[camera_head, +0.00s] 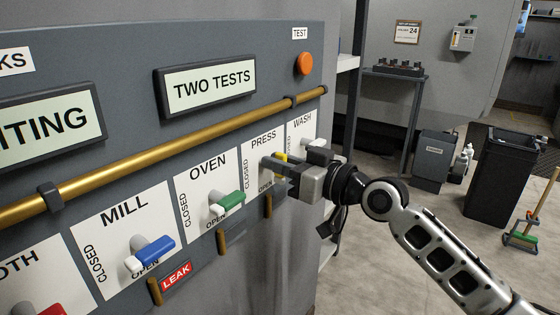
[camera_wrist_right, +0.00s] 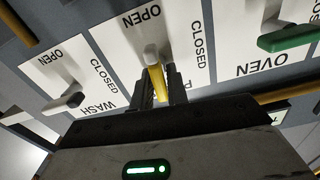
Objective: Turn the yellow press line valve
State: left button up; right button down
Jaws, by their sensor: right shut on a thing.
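The yellow press valve handle (camera_head: 281,157) is on the white PRESS plate (camera_head: 258,146), between the OVEN and WASH plates. My right gripper (camera_head: 274,167) reaches it from the right and is shut on it, hiding most of it in the head view. In the right wrist view, the yellow handle (camera_wrist_right: 158,82) lies between the two dark fingers (camera_wrist_right: 160,86). It runs from its pale hub towards the gripper, away from the word OPEN. Its exact angle against the marks is hard to tell. My left gripper is not in view.
The green OVEN handle (camera_head: 228,201), blue MILL handle (camera_head: 152,250) and pale WASH handle (camera_head: 315,143) are close by. A brass pipe (camera_head: 190,143) runs above the plates. A red LEAK sign (camera_head: 176,275) is below MILL. An orange TEST button (camera_head: 304,64) is at upper right.

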jog(key=m+p, duration=0.1)
jog(key=m, duration=0.2)
jog(key=shift+w+d, duration=0.1)
jog(key=m+p, duration=0.1)
jog(key=m, duration=0.2)
jog(key=shift+w+f, duration=0.1)
pick_arm(q)
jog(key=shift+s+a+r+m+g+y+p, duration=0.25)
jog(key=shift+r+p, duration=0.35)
jog(key=shift+p, duration=0.8)
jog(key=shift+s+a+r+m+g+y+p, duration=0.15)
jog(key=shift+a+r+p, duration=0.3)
jog(key=shift+p, duration=0.9)
pick_arm(e)
jog(key=shift+w+d+f+m, duration=0.1)
jog(key=shift+f+m, duration=0.1)
jog(key=shift+m, duration=1.6)
jog(key=shift+w+d+f+m, duration=0.1)
jog(key=shift+f+m, duration=0.05)
jog(key=shift+m, duration=1.65)
jog(key=shift+f+m, duration=0.2)
jog(key=shift+m, duration=1.6)
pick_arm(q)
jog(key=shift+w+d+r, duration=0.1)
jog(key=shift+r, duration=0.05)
pick_arm(e)
jog(key=c, duration=1.5)
grip_release()
